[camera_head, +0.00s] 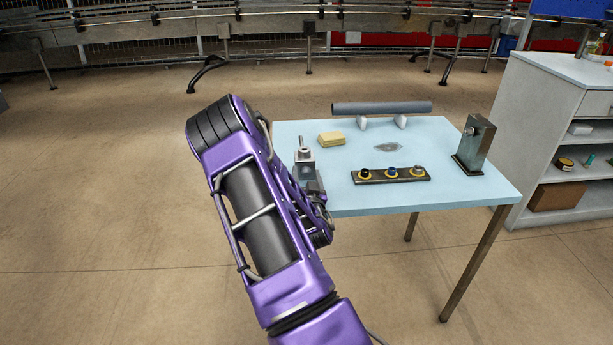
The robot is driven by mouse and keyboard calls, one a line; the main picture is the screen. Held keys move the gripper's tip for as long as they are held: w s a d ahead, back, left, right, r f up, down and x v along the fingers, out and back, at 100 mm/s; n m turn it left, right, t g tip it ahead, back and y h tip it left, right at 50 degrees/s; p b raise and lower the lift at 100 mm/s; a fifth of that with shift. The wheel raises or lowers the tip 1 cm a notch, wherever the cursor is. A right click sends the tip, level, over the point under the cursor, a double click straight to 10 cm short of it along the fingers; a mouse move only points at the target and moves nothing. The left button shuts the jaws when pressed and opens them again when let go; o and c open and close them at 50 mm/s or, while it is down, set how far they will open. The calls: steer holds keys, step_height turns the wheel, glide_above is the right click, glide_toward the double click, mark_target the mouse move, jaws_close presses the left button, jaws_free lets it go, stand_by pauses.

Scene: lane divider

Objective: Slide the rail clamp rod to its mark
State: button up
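My arm hides the block's lower part, and no mark on the rod can be made out.
A grey tube (380,107) rests on two pale supports at the back. A white shelf unit (560,120) stands close right.

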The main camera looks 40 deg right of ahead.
steer(key=v, duration=1.7)
steer(key=shift+s+p, duration=0.3)
steer(key=shift+p, duration=0.1)
